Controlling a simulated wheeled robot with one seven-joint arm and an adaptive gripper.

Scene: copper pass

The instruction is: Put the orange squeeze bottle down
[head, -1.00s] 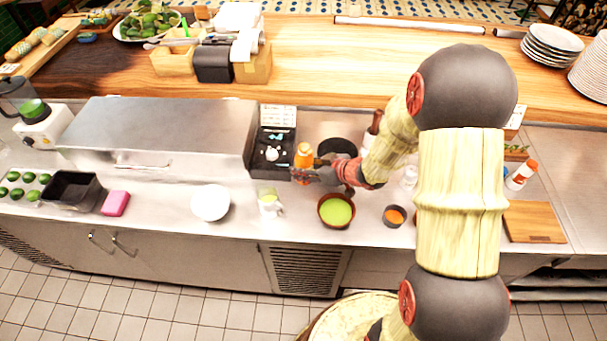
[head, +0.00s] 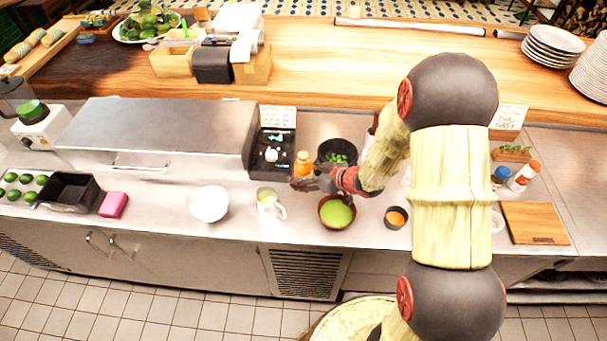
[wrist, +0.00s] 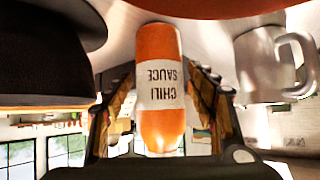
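The orange squeeze bottle (head: 303,163) is upright on the left side of my gripper (head: 300,180) in the head view, which hides its lower part.
A white mug (head: 269,204) and a bowl of green sauce (head: 337,212) are close in front. A dark pot (head: 338,151) with green contents is behind and right. A black tray (head: 272,152) lies behind and left. A white bowl (head: 209,204) is farther left.

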